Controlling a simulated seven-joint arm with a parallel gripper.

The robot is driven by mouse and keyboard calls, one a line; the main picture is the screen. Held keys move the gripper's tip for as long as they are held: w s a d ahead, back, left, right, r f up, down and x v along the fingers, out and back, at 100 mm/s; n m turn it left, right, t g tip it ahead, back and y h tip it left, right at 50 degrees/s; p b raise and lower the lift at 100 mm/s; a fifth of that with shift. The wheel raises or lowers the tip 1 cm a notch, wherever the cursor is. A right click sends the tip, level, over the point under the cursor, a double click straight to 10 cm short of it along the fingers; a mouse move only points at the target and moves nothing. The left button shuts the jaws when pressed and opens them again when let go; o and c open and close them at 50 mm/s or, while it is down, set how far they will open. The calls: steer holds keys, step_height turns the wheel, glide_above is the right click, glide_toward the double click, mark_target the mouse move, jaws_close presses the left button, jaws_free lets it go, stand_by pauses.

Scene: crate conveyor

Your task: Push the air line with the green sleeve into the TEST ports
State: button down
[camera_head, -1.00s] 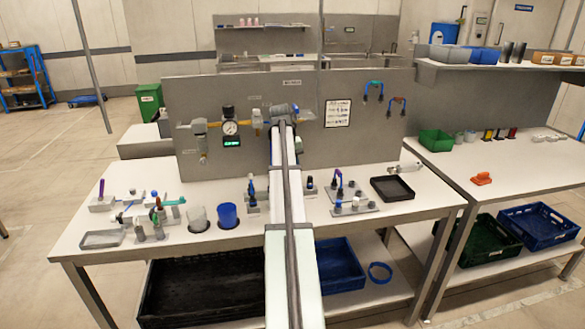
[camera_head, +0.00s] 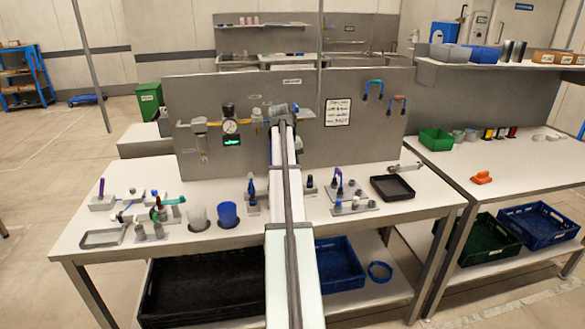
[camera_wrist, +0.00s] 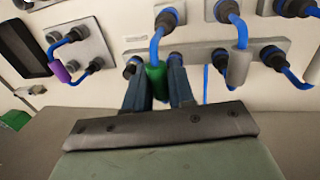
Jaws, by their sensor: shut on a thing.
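In the wrist view my gripper (camera_wrist: 160,88) is shut on the green sleeve (camera_wrist: 156,80) of a blue air line (camera_wrist: 156,44). A dark, blue-ringed end fitting (camera_wrist: 166,18) shows above the sleeve. Dark port fittings (camera_wrist: 131,66) stand near the fingertips on a light grey plate. I cannot read any TEST label or tell whether the line's ends are seated. In the head view my arm covers the middle of the bench, and I cannot make out the gripper or the held line there.
In the wrist view, blue lines with a grey sleeve (camera_wrist: 239,66) and a purple sleeve (camera_wrist: 61,71) stand close by on either side. A black tray (camera_head: 407,196) is at the bench's right. Two cups, one blue (camera_head: 228,215), stand left of my arm. A grey panel (camera_head: 200,90) rises behind.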

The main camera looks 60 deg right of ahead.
steer(key=shift+f, duration=0.85)
stand_by(1.2)
steer(key=shift+c, duration=1.6)
jaws_free()
steer(key=shift+r, duration=0.2)
steer(key=shift+r, duration=2.8)
